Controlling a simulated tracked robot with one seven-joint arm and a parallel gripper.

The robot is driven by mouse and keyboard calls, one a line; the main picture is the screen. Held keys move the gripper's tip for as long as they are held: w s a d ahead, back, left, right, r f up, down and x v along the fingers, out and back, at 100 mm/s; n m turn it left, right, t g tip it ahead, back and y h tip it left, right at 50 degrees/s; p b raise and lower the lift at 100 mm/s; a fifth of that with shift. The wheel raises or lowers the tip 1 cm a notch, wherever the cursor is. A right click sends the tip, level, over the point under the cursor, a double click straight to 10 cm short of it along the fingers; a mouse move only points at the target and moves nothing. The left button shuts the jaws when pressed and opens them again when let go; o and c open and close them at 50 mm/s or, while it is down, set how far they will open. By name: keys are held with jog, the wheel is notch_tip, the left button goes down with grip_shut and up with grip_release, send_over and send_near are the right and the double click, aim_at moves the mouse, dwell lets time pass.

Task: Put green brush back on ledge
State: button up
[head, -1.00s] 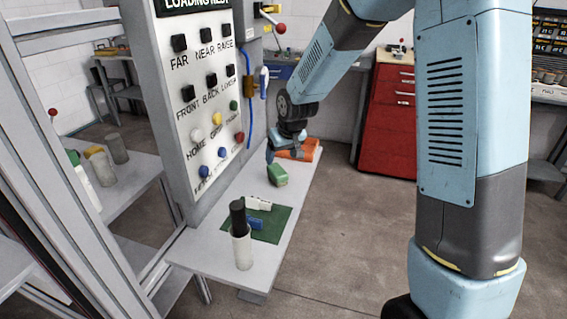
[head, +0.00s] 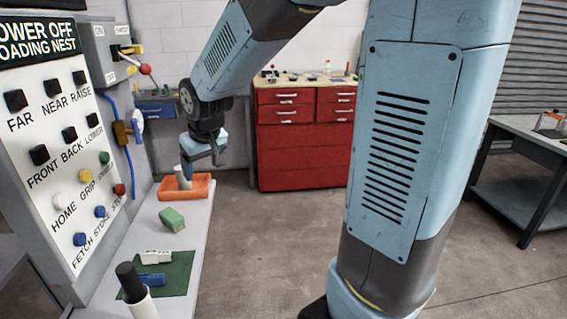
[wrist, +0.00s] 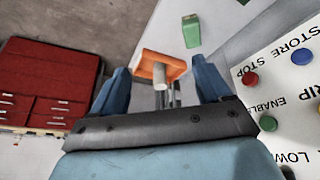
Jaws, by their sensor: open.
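A green block, which looks like the green brush (head: 172,219), lies on the grey ledge (head: 172,265) below the button panel. It also shows at the top of the wrist view (wrist: 191,30). My gripper (head: 204,160) is open with nothing held, above the far end of the ledge and beyond the green brush. In the wrist view my gripper's two blue fingers (wrist: 160,82) stand wide apart, with an orange tray (wrist: 172,66) in view between them. The tray also shows in the head view (head: 197,190), with a pale cylinder (head: 182,182) at it.
A green mat (head: 180,283) on the near ledge carries a blue block (head: 152,280) and a white piece (head: 156,257). A black-topped white cylinder (head: 140,300) stands beside it. The button panel (head: 60,150) borders the ledge on the left. Open floor lies right.

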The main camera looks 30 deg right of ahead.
jog(key=s+d+r+m, duration=0.1)
jog(key=s+d+r, duration=0.1)
jog(key=s, duration=0.5)
jog(key=s+d+r+m, duration=0.1)
jog(key=s+d+r, duration=0.2)
jog(key=s+d, duration=0.2)
jog(key=s+d+r+m, duration=0.1)
jog(key=s+d+r, duration=0.2)
jog(key=s, duration=0.6)
jog(key=shift+s+d+t+h, duration=0.3)
jog(key=shift+s+d+h, duration=0.1)
jog(key=shift+d, duration=0.35)
